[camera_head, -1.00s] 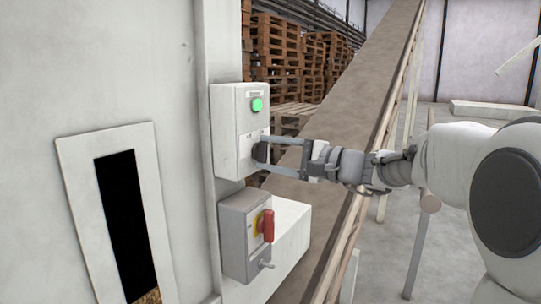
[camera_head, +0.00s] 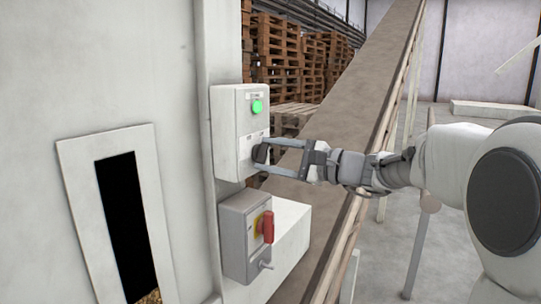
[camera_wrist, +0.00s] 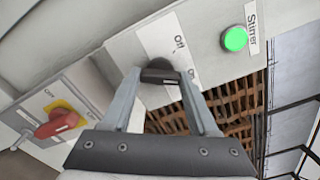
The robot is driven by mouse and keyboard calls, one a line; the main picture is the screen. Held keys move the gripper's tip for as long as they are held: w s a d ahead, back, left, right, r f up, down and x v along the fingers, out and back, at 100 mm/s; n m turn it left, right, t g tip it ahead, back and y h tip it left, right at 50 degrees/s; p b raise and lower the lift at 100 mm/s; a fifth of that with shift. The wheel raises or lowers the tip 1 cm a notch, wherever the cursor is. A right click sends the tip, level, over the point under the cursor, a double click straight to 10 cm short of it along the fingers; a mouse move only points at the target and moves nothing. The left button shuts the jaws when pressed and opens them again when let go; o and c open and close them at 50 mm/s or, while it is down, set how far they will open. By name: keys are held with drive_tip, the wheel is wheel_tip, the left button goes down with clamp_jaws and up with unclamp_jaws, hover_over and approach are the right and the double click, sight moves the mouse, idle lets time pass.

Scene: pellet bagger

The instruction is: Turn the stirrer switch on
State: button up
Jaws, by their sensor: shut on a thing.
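The stirrer switch is a black rotary knob (camera_wrist: 160,76) on the front of a pale control box (camera_head: 226,130). The wrist view shows an "Off" label, a second, partly hidden label and the word "Stirrer" on the box. A green lamp (camera_head: 257,106) is lit above the knob; it also shows in the wrist view (camera_wrist: 235,39). My gripper (camera_head: 262,154) is at the box with its two fingers on either side of the knob, shut on it. The fingers partly cover the knob, and its exact pointing direction is hard to tell.
Below is a grey box with a red rotary handle (camera_head: 267,227) on a yellow plate, with a small metal stub beneath. A slotted panel (camera_head: 66,165) is at the left. An inclined conveyor (camera_head: 352,105) runs behind my gripper, with stacked pallets (camera_head: 277,48) beyond.

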drive_tip(key=o, duration=1.4)
drive_tip(key=b+v, duration=0.3)
drive_tip(key=v, duration=1.4)
drive_tip(key=shift+s+d, duration=0.15)
drive_tip(key=shift+d, duration=0.1)
